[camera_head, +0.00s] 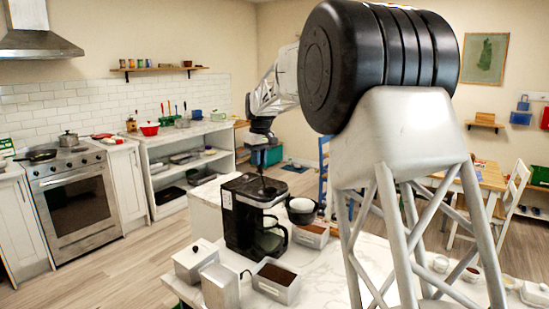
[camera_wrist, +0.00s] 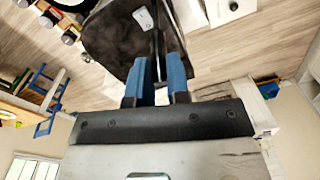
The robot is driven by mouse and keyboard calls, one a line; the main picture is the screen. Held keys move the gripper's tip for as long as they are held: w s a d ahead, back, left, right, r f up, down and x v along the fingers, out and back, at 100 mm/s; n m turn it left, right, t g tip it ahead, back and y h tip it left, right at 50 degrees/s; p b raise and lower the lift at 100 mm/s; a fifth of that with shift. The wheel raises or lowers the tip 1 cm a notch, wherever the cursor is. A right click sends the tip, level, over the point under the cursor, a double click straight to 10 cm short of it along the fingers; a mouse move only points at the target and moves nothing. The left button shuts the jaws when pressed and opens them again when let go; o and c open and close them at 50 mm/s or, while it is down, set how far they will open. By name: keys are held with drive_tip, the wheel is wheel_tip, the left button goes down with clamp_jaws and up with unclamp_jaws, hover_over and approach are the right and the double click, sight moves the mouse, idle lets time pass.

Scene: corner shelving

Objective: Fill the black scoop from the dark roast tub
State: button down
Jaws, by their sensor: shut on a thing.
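My gripper (camera_wrist: 159,70) shows two blue fingers in the wrist view, shut on a thin dark handle (camera_wrist: 157,45), which looks like that of the black scoop. The scoop's bowl cannot be made out against the black coffee machine (camera_wrist: 120,40) beyond it. In the head view my gripper hangs over the coffee machine (camera_head: 248,215). Two grey tubs with brown grounds stand on the marble counter: a front tub (camera_head: 276,288) and a back tub (camera_head: 311,241). Their labels are not legible, so I cannot tell which is dark roast. My gripper is above and apart from both.
A grey lidded box (camera_head: 195,262) and a pale upright box (camera_head: 220,287) stand left of the front tub. A black pot-like container (camera_head: 300,212) stands beside the coffee machine. Small white cups (camera_head: 441,264) are farther right. The marble counter (camera_head: 325,280) is bare right of the front tub.

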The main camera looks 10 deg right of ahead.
drive_tip(key=s+f+n, duration=0.1)
drive_tip(key=s+f, duration=0.2)
drive_tip(key=f, duration=0.3)
drive_tip(key=s+a+f+n, duration=0.1)
drive_tip(key=s+f, duration=0.2)
drive_tip(key=f, duration=0.3)
drive_tip(key=s+a+f+n, duration=0.1)
drive_tip(key=s+f+n, duration=0.1)
drive_tip(key=s+f, duration=0.2)
wheel_tip(320, 180, down, 3)
drive_tip(key=shift+a+r, duration=0.1)
drive_tip(key=shift+a, duration=0.05)
drive_tip(key=shift+f, duration=0.2)
wheel_tip(320, 180, down, 10)
idle(1.6)
drive_tip(key=shift+f, duration=0.2)
